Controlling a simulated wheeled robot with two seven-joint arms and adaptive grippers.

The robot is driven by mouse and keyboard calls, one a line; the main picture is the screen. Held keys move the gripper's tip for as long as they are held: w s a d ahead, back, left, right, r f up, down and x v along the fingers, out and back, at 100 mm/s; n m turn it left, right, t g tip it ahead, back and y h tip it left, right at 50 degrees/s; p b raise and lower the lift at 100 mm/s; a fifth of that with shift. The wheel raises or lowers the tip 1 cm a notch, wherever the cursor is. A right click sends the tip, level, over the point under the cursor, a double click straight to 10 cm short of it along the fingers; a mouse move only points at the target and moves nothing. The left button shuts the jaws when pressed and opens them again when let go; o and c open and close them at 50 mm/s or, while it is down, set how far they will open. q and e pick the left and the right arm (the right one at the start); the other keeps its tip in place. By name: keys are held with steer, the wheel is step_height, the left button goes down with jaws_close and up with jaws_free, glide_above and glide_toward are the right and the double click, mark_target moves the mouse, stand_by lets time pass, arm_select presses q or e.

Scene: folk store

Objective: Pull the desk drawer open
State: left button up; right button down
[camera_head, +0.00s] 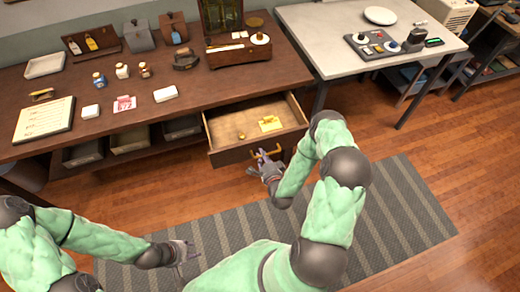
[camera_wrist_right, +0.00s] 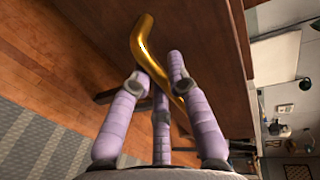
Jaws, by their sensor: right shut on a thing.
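The desk drawer (camera_head: 257,122) stands pulled out from under the brown desk (camera_head: 205,88), with its inside in view. Small yellow things lie in it. A gold handle (camera_head: 267,153) is on its front. My right gripper (camera_head: 266,165) is at the handle, and in the right wrist view its purple fingers (camera_wrist_right: 160,80) close around the gold handle (camera_wrist_right: 145,45). My left gripper (camera_head: 187,250) is low at the left, over the striped rug, away from the drawer and holding nothing that I can see; its finger opening is too small to tell.
Small bottles, cards, a clipboard (camera_head: 44,120) and an open wooden box (camera_head: 238,52) stand on the desk. A white table (camera_head: 330,45) with a control panel is at the right. Bins (camera_head: 130,140) sit under the desk. The striped rug (camera_head: 400,215) in front is clear.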

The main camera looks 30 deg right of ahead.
steer(key=shift+s, duration=0.2)
steer(key=c, duration=1.4)
jaws_free()
steer(key=shift+c, duration=0.2)
steer(key=v, duration=1.2)
steer(key=shift+a+f, duration=0.1)
